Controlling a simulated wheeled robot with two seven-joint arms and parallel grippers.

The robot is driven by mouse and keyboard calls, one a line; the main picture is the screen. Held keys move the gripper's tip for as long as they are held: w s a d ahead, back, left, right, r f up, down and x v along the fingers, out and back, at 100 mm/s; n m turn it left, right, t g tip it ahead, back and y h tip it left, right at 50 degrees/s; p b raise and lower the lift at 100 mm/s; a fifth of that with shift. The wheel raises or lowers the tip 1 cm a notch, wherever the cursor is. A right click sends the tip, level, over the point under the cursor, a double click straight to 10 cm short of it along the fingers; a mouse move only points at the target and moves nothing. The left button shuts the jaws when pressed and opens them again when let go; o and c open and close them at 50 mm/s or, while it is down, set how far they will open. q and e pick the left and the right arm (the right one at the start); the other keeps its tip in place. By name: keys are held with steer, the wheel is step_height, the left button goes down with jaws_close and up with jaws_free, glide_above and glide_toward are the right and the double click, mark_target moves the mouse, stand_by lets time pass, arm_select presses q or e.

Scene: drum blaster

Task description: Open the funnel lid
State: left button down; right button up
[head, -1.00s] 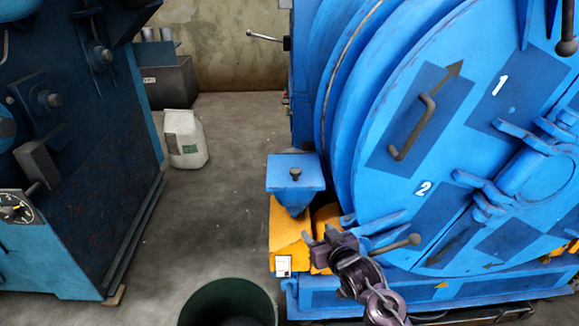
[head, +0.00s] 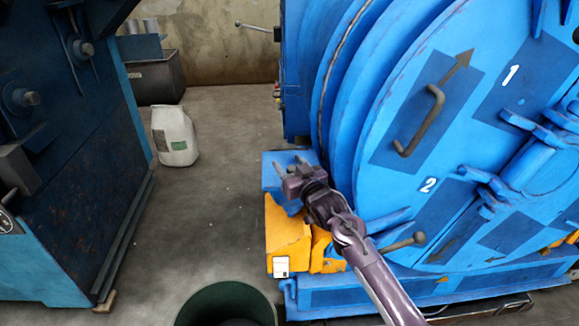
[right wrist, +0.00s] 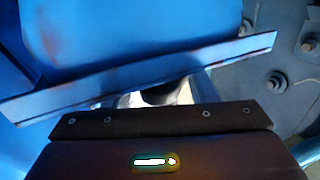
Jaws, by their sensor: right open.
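The funnel lid (head: 271,181) is a flat blue square plate on top of the small blue funnel at the left of the big blue drum. It is partly covered by my right gripper (head: 290,165), which is open with its fingers over the lid. The lid's dark knob, seen earlier, cannot be told apart from the fingers now. In the right wrist view, a blue plate edge (right wrist: 150,78) runs slanted across the picture, close above my dark gripper body. I cannot tell whether the fingers touch the lid. My left gripper is not in view.
The drum (head: 400,190) with its bent handle stands just right of my arm. A yellow block (head: 286,240) lies below the funnel. A dark green bin (head: 226,300) stands in front on the floor. A white bag (head: 175,137) stands farther back.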

steer(key=shift+w, duration=0.15)
steer(key=shift+c, duration=0.2)
jaws_close()
steer(key=shift+r, duration=0.1)
